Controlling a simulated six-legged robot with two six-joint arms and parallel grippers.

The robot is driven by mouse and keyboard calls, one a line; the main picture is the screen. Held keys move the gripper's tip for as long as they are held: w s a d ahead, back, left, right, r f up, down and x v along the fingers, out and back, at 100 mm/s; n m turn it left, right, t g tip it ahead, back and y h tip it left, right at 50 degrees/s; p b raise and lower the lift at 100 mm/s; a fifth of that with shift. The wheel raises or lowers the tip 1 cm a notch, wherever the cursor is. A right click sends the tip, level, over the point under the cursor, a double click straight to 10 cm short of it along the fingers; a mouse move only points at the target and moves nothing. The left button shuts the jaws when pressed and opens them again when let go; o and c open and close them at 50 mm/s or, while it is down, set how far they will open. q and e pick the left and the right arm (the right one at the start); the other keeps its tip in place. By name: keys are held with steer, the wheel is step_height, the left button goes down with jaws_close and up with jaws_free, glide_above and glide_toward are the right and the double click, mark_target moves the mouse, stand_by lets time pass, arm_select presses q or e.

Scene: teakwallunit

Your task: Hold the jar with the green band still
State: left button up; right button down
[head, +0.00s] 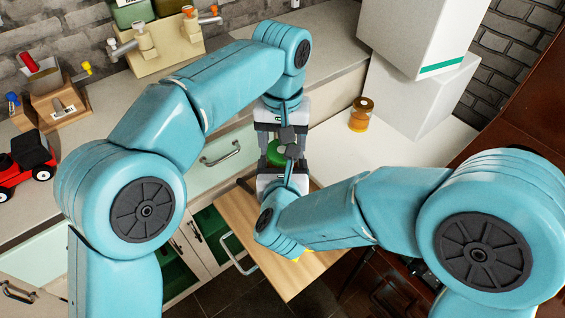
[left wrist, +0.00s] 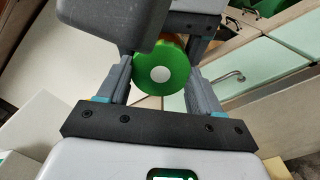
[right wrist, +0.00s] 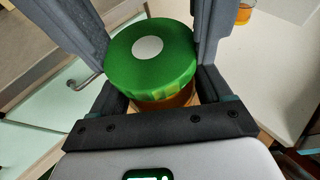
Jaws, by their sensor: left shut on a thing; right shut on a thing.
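The jar with the green band (head: 281,153) shows mostly as a round green lid between my two grippers. In the right wrist view the jar (right wrist: 155,65) has a green lid with a white dot and an amber body below. My left gripper (head: 272,140) comes from the far side and is shut on the jar. The green lid (left wrist: 160,75) also shows between its fingers in the left wrist view. My right gripper (head: 278,165) comes from the near side and is also shut on the jar. Fingers hide much of the jar; exactly where each grips it is unclear.
An amber jar (head: 361,114) stands on the pale counter at right, near white boxes (head: 415,60). A wooden board (head: 262,232) sits below my grippers. A red toy vehicle (head: 25,165) and wooden holders (head: 58,102) are on the left counter.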

arm_select(q)
steer(key=m, duration=0.7)
steer(key=o, duration=1.2)
steer(key=shift+s+d, duration=0.1)
steer(key=shift+r, duration=2.3)
